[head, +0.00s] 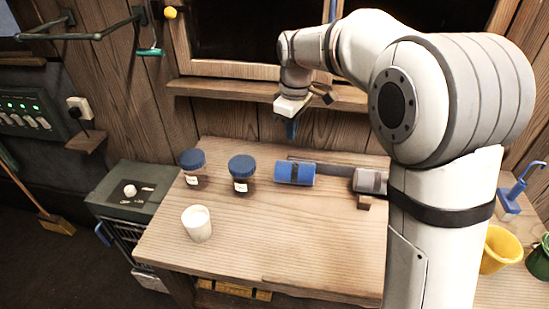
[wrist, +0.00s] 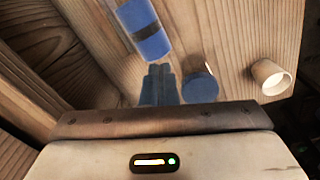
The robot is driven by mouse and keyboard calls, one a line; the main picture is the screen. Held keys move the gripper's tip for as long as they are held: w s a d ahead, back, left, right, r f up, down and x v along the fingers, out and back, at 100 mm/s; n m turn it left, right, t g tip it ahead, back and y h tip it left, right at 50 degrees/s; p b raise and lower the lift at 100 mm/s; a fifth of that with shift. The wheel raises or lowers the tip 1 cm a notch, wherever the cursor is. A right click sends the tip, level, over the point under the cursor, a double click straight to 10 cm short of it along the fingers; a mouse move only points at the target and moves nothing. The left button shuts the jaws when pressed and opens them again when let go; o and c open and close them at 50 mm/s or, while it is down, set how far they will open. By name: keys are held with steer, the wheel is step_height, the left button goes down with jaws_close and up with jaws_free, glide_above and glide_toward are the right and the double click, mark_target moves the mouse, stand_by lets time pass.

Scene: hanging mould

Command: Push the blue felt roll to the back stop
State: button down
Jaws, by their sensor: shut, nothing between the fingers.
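The blue felt roll (head: 284,171) lies on its side near the back of the wooden table, with a dark band around it. It also shows at the top of the wrist view (wrist: 153,47), just beyond my fingertips. A dark low bar (head: 334,168), likely the back stop, runs along the table behind and right of the roll, partly hidden by it. My gripper (head: 291,129) is shut and empty, pointing down above the back of the table. Its blue fingers (wrist: 160,80) show in the wrist view, apart from the roll as far as I can tell.
Two dark jars with blue lids (head: 192,160) (head: 242,167) stand left of the roll. A white cup (head: 197,224) stands near the front left. A grey roll (head: 370,180) lies to the right, partly hidden by my arm. A window sill (head: 230,90) juts out behind.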

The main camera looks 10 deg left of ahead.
mark_target(288, 163)
steer(key=w+a+f+n, duration=0.35)
steer(key=a+f, duration=0.35)
steer(key=a, duration=0.3)
steer(key=shift+n+g, duration=0.4)
steer(key=shift+n, duration=0.05)
step_height(288, 163, down, 10)
steer(key=shift+a+r+p, duration=0.1)
steer(key=shift+p, duration=0.25)
steer(key=d, duration=0.2)
steer(key=d+p, duration=0.1)
steer(key=shift+d+r, duration=0.25)
steer(key=shift+d+f, duration=0.1)
steer(key=shift+d, duration=0.1)
steer(key=shift+d, duration=0.1)
steer(key=d+b, duration=0.1)
steer(key=d, duration=0.4)
steer(key=shift+w+b, duration=0.1)
steer(key=shift+b, duration=0.25)
